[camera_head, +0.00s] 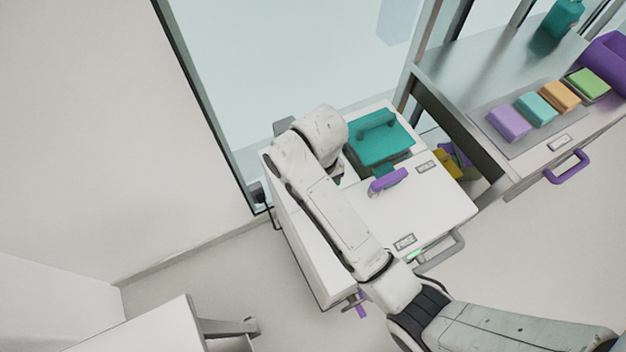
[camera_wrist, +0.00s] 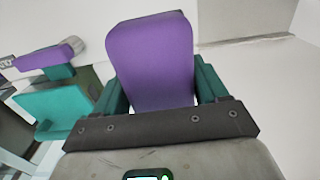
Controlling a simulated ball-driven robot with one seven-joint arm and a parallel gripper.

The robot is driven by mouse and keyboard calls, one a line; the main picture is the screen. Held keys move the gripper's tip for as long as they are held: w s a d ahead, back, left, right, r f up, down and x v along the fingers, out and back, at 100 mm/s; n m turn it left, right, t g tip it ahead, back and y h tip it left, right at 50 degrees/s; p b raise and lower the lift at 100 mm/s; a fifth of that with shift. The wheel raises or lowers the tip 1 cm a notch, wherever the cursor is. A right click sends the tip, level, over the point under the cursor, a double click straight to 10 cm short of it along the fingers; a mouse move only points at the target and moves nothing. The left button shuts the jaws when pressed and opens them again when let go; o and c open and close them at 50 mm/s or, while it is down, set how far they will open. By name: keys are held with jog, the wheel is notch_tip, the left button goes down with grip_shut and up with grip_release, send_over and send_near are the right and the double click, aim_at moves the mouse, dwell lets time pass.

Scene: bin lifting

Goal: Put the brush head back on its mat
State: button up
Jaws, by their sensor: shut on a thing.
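My gripper shows in the wrist view (camera_wrist: 162,100), its teal fingers shut on a purple block with rounded corners (camera_wrist: 150,58). No bristles show on this block, so I cannot tell whether it is the brush head. In the head view my arm hides the gripper and what it holds. Another purple piece (camera_head: 388,180) lies on the white cabinet top, in front of the teal lidded bin; a purple piece with a pale end also shows at the left of the wrist view (camera_wrist: 62,54). I cannot make out which surface is the brush head's mat.
The white cabinet (camera_head: 425,205) carries the teal bin (camera_head: 380,145) at its back. To the right, a counter holds a grey tray (camera_head: 493,137) with several coloured blocks, a teal bottle (camera_head: 562,18) and a purple container (camera_head: 610,62). A glass pane stands behind the cabinet.

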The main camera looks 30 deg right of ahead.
jog(key=w+f, duration=0.2)
jog(key=w+d+f, duration=0.1)
jog(key=w+f, duration=0.1)
jog(key=w+d+f, duration=0.1)
jog(key=w+f, duration=0.1)
jog(key=shift+w+d+f, duration=0.1)
jog(key=shift+w+f, duration=0.2)
jog(key=shift+w, duration=0.05)
jog(key=shift+w+f, duration=0.1)
jog(key=shift+f, duration=1.5)
jog(key=shift+f, duration=0.2)
jog(key=o, duration=1.1)
notch_tip(320, 180, up, 12)
jog(key=shift+r, duration=0.2)
